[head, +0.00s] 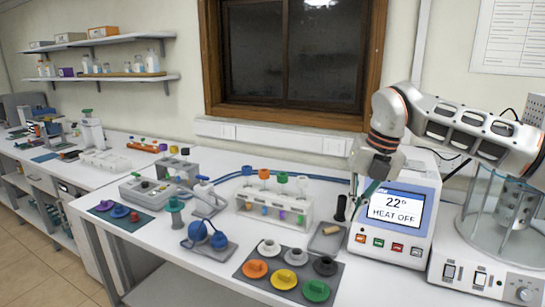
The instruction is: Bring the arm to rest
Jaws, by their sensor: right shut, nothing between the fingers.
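My right arm comes in from the right, bent, with the gripper hanging down. My right gripper (367,188) is shut and empty. It is in front of the left edge of the white heater unit (427,243), close to its screen, which reads 22 and HEAT OFF. I cannot tell whether it touches the unit. My left gripper is not in view.
A glass-walled machine (480,283) stands at the right. A dark mat (240,272) with coloured lids, a white rack (273,212) of vials, a small tray (326,240) and a black upright tool (341,207) lie left of the gripper. The front table edge is open.

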